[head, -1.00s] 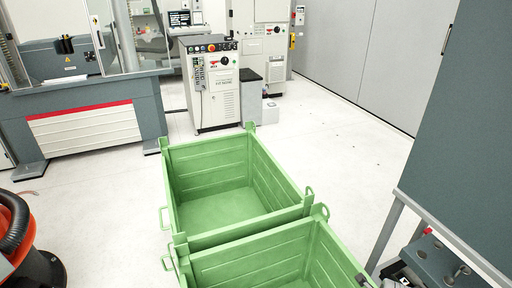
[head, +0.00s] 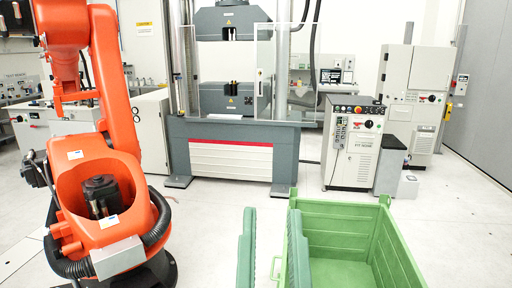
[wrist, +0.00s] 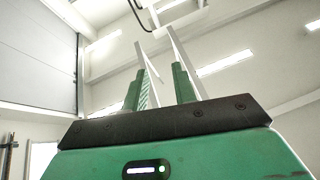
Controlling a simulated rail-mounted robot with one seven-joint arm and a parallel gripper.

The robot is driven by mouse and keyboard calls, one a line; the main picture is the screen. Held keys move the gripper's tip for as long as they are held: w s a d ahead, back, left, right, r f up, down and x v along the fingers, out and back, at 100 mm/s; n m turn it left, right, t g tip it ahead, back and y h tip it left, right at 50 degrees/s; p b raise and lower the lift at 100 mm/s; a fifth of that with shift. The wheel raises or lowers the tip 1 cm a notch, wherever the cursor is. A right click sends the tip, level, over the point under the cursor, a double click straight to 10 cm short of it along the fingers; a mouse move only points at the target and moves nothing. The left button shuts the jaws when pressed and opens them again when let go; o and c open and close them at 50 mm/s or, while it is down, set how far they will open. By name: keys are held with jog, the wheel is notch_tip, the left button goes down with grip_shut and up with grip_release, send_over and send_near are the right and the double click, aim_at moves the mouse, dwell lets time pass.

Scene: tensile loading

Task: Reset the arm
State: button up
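My gripper (wrist: 153,45) shows in the wrist view, with a green body and two green fingers carrying long pale tips. The tips point up, stand apart, and have nothing between them. Behind them are only the ceiling, light strips and upper walls, so the wrist camera faces upward. The tensile testing machine (head: 245,160) stands ahead in the head view, with a dark grey frame and upper and lower grips. No specimen can be made out between its grips.
A large orange robot arm (head: 115,150) stands at the left. A green crate (head: 340,215) is at the lower right. A white control cabinet (head: 350,155) stands right of the testing machine. Pale floor is open between the orange arm and the crate.

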notch_tip(320, 180, up, 40)
jog(key=s+a+n+t+y+p, duration=0.1)
jog(key=s+a+y+p, duration=0.1)
jog(key=p, duration=3.6)
jog(key=shift+s+a+r+n, duration=0.15)
jog(key=shift+s+a+n, duration=0.25)
jog(key=shift+a, duration=0.05)
